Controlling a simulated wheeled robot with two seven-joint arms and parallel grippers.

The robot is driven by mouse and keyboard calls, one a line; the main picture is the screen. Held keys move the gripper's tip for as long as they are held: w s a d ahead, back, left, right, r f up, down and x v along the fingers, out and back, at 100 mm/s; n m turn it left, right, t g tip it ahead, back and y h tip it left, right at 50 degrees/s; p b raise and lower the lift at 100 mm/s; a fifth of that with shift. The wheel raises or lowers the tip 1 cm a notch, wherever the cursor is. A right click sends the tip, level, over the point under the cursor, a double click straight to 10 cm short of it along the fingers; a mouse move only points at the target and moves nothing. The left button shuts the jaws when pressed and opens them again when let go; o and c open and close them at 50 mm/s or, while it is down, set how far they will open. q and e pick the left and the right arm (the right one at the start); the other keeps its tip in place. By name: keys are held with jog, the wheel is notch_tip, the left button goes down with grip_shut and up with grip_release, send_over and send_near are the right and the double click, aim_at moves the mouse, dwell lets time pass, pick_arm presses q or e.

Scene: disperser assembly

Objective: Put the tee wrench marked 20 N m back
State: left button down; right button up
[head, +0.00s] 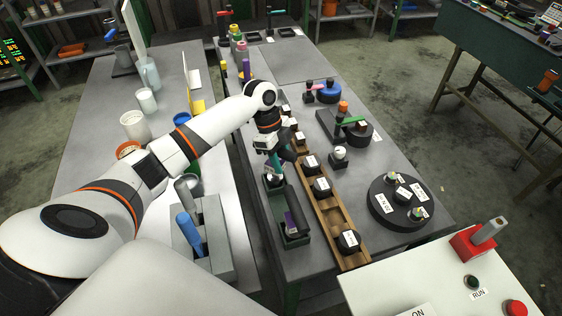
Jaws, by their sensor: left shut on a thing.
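My left gripper (274,163) is shut on a tool, seemingly the tee wrench. The gripper hides most of it, and a teal part (287,155) shows beside the fingers. No 20 N m marking is readable. The gripper is low over the far end of a dark green tray (269,225), beside a wooden rack (343,223). Whether the tool touches anything below cannot be told. A small purple and black piece (291,222) lies in the tray. My right gripper is out of view.
The wooden rack holds several black labelled blocks (321,187). A round black fixture (382,213) stands to its right. A grey holder with a blue handle (190,235) is at the left. Bare tabletop (300,65) lies at the back.

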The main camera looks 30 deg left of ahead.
pick_arm(q)
jog(key=shift+f, duration=0.9)
jog(key=c, duration=0.8)
grip_release()
jog(key=shift+c, duration=0.2)
jog(key=b+v, duration=0.2)
jog(key=v, duration=1)
